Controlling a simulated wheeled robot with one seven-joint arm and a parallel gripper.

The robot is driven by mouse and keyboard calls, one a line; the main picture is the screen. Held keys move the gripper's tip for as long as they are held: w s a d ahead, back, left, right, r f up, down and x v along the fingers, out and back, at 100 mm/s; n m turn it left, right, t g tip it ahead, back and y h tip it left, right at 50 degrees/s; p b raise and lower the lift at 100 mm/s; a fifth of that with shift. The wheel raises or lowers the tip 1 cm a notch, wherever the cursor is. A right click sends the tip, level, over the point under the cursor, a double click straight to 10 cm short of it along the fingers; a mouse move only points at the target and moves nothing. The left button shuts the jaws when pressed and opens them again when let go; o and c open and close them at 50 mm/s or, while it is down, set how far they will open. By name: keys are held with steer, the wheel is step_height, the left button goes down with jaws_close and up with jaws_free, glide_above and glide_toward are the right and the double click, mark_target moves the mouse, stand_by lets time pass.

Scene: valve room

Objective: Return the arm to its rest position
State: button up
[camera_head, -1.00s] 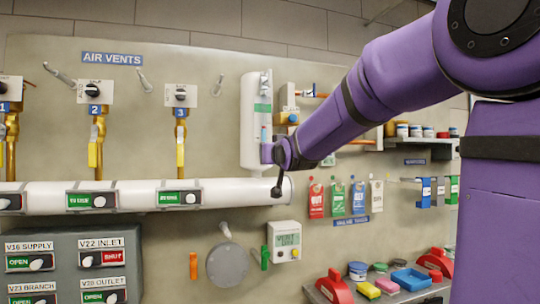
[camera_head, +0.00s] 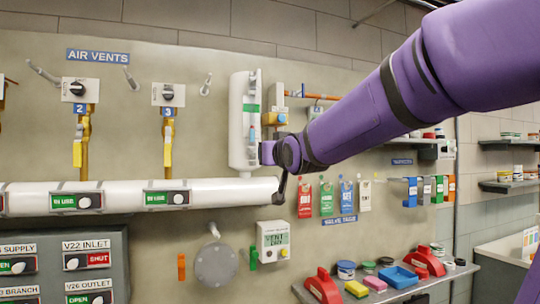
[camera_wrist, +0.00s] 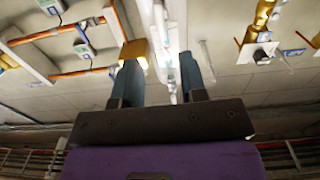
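My purple arm (camera_head: 390,105) reaches in from the upper right in the head view, slanting down toward the wall panel. My gripper (camera_head: 280,187) is at its lower end, in front of the white pipe's right end. In the wrist view my gripper (camera_wrist: 163,65) has its two blue-grey fingers spread apart. I see nothing held between them; the white pipework shows behind the gap. In the head view the fingers are small and partly hidden by the wrist.
The white pipe (camera_head: 120,199) runs along the wall, with a white upright cylinder (camera_head: 236,125) above its right end. Coloured tags (camera_head: 326,199) hang close right of my gripper. A shelf (camera_head: 415,290) with red, yellow and blue items is lower right; a sink (camera_head: 505,250) stands beyond.

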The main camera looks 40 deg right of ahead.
steer(key=s+a+f+n+g+y, duration=0.1)
steer(key=s+a+f+g+y, duration=0.1)
steer(key=s+a+f+g, duration=0.4)
steer(key=s+a+f+n+g+y, duration=0.2)
steer(key=s+a+f+g, duration=0.4)
steer(key=s+f, duration=0.9)
steer(key=shift+s+f+y, duration=0.2)
steer(key=shift+s+y, duration=0.3)
steer(key=shift+s, duration=0.6)
steer(key=shift+c, duration=0.5)
